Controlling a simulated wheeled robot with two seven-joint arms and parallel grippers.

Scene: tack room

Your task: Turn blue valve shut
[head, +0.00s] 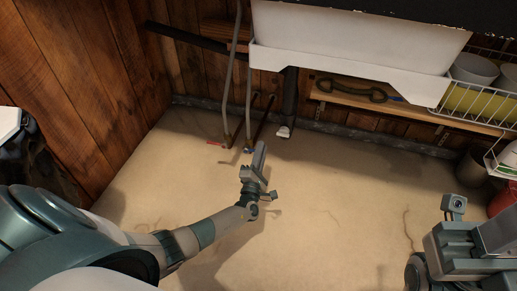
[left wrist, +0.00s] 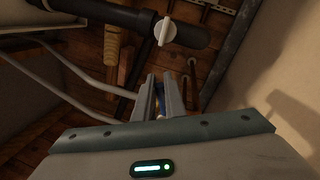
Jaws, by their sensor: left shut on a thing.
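The blue valve (head: 248,150) is at the foot of a grey hose under the white sink, and only a bit of its blue handle shows beside my left gripper. My left gripper (head: 259,158) reaches in low at the valve. In the left wrist view its two fingers (left wrist: 160,97) are shut on the blue handle (left wrist: 160,90), which is mostly hidden between them. How far the valve is turned cannot be told. My right gripper (head: 475,240) is at the lower right, away from the valve, with its fingertips not clear.
A red valve (head: 216,143) is just left of the blue one. The white sink (head: 350,45) overhangs above. A dark drain pipe (head: 289,95) with a white knob (left wrist: 165,31) stands to the right. A wooden shelf (head: 420,110) and wire basket (head: 480,100) are further right. The floor is mostly clear.

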